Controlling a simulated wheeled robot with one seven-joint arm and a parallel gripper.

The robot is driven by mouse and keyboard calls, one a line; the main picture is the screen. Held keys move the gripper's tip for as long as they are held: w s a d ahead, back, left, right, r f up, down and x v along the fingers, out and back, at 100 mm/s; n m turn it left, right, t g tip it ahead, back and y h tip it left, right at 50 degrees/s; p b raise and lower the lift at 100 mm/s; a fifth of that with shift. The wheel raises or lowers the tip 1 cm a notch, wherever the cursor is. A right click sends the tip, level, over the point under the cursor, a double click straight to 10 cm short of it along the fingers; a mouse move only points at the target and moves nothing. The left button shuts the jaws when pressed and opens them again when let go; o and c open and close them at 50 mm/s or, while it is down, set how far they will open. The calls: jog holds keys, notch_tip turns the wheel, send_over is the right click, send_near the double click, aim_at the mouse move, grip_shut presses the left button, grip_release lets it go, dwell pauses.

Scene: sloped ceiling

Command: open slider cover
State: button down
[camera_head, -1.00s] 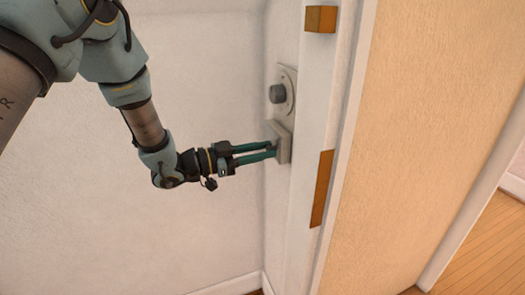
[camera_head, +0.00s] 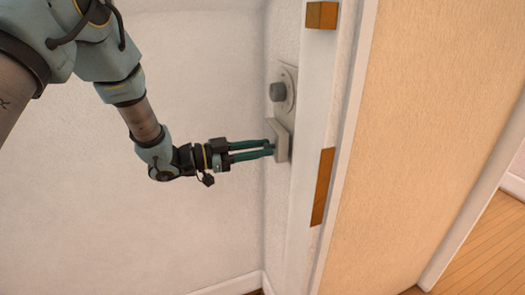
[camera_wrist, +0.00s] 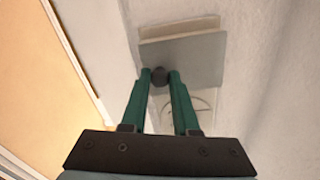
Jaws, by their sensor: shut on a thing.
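The slider cover (camera_head: 283,141) is a light grey plate on the narrow white wall. Part of the round plate's outline shows behind the right finger.
A white door frame (camera_head: 313,110) with brass-coloured plates (camera_head: 322,187) stands close to the right of the cover. A beige panel (camera_head: 415,130) lies beyond it. The plain wall (camera_head: 90,220) to the left leaves free room around my arm.

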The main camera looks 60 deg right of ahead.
jog(key=shift+w+a+m+g+y+b, duration=0.15)
jog(key=shift+w+m+g+y+b, duration=0.35)
jog(key=shift+w+m+g+y, duration=0.45)
jog(key=shift+w+a+m+g+y+b, duration=0.1)
jog(key=shift+w+m+g+y+b, duration=0.45)
jog(key=shift+m+g+y, duration=0.45)
jog(key=c, duration=0.7)
grip_release()
jog(key=shift+o, duration=0.2)
jog(key=shift+w, duration=0.1)
jog(key=b+v, duration=0.2)
jog(key=v, duration=0.5)
jog(key=shift+w+a, duration=0.15)
jog(key=shift+w, duration=0.05)
jog(key=shift+r, duration=0.1)
